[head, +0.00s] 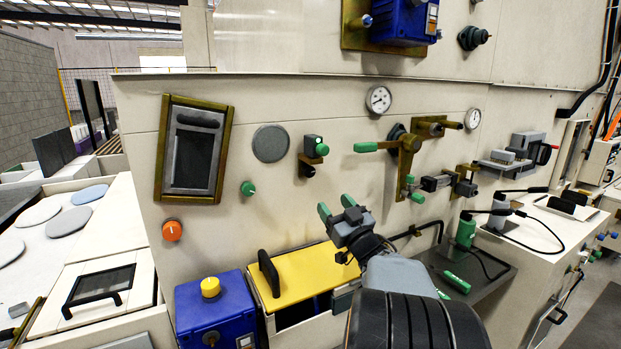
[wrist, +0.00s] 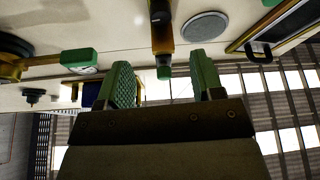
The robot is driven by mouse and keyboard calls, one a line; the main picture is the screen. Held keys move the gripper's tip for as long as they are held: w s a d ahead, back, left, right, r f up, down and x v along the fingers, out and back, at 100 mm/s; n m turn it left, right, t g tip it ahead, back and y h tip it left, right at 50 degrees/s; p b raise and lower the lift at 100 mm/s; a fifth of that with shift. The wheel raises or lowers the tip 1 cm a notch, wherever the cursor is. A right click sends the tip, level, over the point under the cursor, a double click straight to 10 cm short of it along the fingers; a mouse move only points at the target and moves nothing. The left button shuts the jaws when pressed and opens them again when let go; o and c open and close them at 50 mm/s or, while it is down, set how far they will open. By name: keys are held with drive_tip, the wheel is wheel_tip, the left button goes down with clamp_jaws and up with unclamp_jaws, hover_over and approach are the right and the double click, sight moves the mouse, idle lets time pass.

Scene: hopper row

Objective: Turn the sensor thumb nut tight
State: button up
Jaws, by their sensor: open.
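A small sensor on a bracket (head: 311,158) is fixed to the cream panel, with a green knob (head: 322,149) at its upper end that looks like the thumb nut. In the wrist view the bracket (wrist: 161,30) hangs upside down, and the green knob (wrist: 164,73) shows between the fingers but beyond them. My gripper (head: 336,207) is open and empty, below and a little right of the sensor in the head view, apart from it. Its green fingertips show in the wrist view (wrist: 163,80). The nut's thread is too small to make out.
Right of the sensor are a green-handled lever (head: 367,147) and a gauge (head: 379,99). A grey disc (head: 270,143) and a framed window (head: 194,149) are to the left. A yellow lid (head: 310,272) and a blue box (head: 215,312) stand below. The panel directly below the sensor is clear.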

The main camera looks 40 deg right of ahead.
sight(311, 174)
drive_tip(key=p+x, duration=0.4)
drive_tip(key=x, duration=0.9)
drive_tip(key=shift+a, duration=0.1)
drive_tip(key=shift+s, duration=0.1)
drive_tip(key=shift+c, duration=0.2)
